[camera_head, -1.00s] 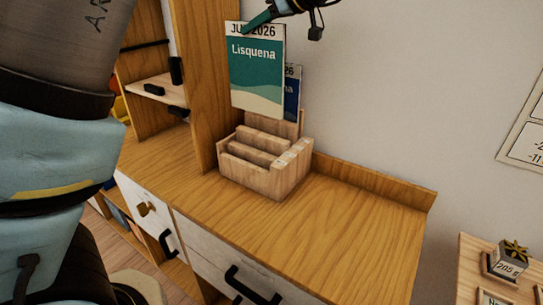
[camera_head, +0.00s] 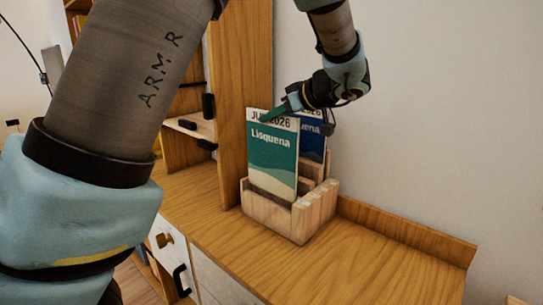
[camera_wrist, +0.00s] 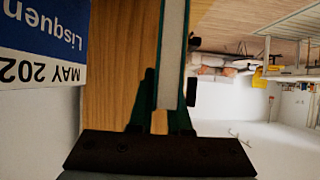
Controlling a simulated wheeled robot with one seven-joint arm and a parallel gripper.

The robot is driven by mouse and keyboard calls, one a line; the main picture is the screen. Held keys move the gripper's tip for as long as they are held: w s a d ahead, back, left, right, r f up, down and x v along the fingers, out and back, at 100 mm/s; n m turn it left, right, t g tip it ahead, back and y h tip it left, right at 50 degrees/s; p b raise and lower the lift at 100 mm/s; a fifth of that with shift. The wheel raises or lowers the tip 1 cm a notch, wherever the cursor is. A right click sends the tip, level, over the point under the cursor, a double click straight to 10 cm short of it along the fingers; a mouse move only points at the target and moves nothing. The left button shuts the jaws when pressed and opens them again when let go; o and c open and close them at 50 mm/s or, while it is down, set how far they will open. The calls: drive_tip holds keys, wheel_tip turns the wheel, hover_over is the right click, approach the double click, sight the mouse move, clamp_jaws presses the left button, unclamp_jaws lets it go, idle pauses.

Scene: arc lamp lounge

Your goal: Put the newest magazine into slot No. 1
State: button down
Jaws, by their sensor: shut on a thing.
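My gripper (camera_head: 276,115) is shut on the top edge of a green magazine (camera_head: 272,160) titled "Lisquena", its cover date partly covered by a finger. It stands upright, its lower edge behind the front wall of the wooden rack (camera_head: 268,218); how deep it sits is hidden. It appears to be at the front compartment. In the wrist view the held magazine (camera_wrist: 172,55) shows edge-on between the fingers. A blue "Lisquena" magazine (camera_head: 312,143) stands behind it in the rack. In the wrist view the blue one (camera_wrist: 42,40) reads MAY, upside down. Slot numbers are not legible.
The rack stands on a wooden cabinet top (camera_head: 370,255), clear to its right. A tall wooden panel (camera_head: 240,70) rises close on the rack's left. A white wall (camera_head: 430,110) lies behind. Small dark items sit on a shelf (camera_head: 192,127) at left.

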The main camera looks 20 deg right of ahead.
sight(298, 143)
wheel_tip(298, 143, down, 10)
drive_tip(key=p, duration=0.2)
drive_tip(key=shift+f+b, duration=0.15)
drive_tip(key=shift+b, duration=0.25)
drive_tip(key=c, duration=0.9)
unclamp_jaws()
drive_tip(key=shift+o, duration=0.2)
drive_tip(key=b+v, duration=0.2)
drive_tip(key=v, duration=0.9)
drive_tip(key=shift+s+d+r+b, duration=0.25)
drive_tip(key=shift+s+r+b, duration=0.1)
drive_tip(key=shift+s, duration=0.1)
